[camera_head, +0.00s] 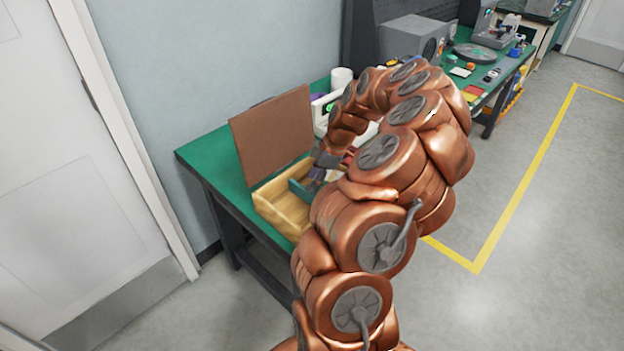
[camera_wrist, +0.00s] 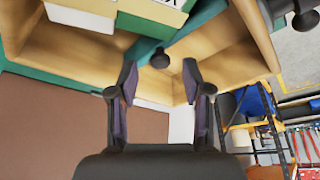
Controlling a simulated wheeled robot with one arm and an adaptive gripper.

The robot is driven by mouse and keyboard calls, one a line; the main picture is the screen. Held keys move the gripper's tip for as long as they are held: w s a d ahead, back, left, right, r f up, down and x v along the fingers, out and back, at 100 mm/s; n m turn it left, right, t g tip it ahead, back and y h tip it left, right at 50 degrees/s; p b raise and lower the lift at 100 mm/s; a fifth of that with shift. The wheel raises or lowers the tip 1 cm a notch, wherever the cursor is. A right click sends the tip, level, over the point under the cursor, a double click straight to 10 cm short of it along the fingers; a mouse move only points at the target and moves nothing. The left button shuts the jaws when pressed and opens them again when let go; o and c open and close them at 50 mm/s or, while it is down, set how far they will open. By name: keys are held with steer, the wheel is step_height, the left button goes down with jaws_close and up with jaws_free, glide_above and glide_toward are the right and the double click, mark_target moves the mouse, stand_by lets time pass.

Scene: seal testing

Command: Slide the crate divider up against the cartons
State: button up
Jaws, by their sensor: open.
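The wooden crate (camera_head: 276,212) sits on the green table, and its pale walls also show in the wrist view (camera_wrist: 235,65). The teal crate divider (camera_head: 299,189) stands across the crate; it shows in the wrist view (camera_wrist: 188,30) with a dark round knob (camera_wrist: 160,59). White cartons (camera_wrist: 80,17) lie on one side of the divider, at the top of the wrist view. My gripper (camera_wrist: 159,78) is open, its fingers on either side of the knob's line. I cannot tell whether they touch it. My arm hides the crate's right part in the head view.
A brown upright panel (camera_head: 272,133) stands behind the crate. A white cylinder (camera_head: 341,77) stands at the table's back. The green table (camera_head: 205,151) is bare at its left end. Another bench with equipment (camera_head: 480,52) is at the far right.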

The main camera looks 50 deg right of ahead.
steer(key=shift+w+a+f, duration=0.2)
steer(key=shift+f, duration=0.45)
jaws_close()
stand_by(0.4)
